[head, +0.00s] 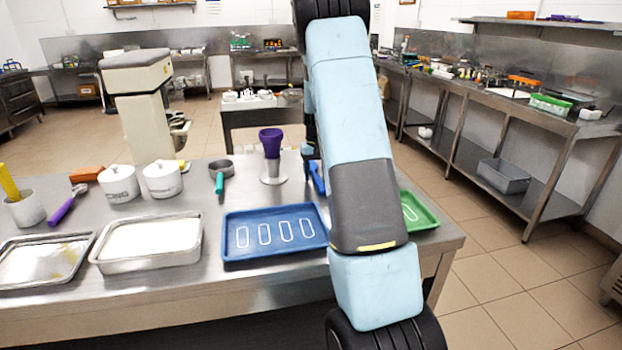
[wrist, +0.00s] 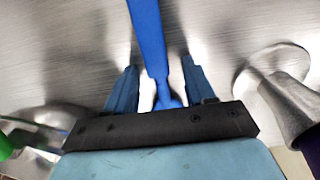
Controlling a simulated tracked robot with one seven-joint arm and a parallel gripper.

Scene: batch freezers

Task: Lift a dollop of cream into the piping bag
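The piping bag (head: 271,140) is purple and stands upright in a metal holder (head: 273,179) at the back of the table. It also shows at the right edge of the wrist view (wrist: 312,150). A steel tray (head: 150,243) with a smooth white filling, apparently the cream, stands front left. A blue-handled tool (wrist: 147,30) lies near the holder, partly hidden by my arm in the head view. My gripper (wrist: 160,82) has its fingers on either side of the blue handle, with gaps showing on both sides. The tool's far end is out of view.
A blue tray (head: 275,251) with white outlines lies at the table's middle. A green tray (head: 419,211) is partly behind my arm.

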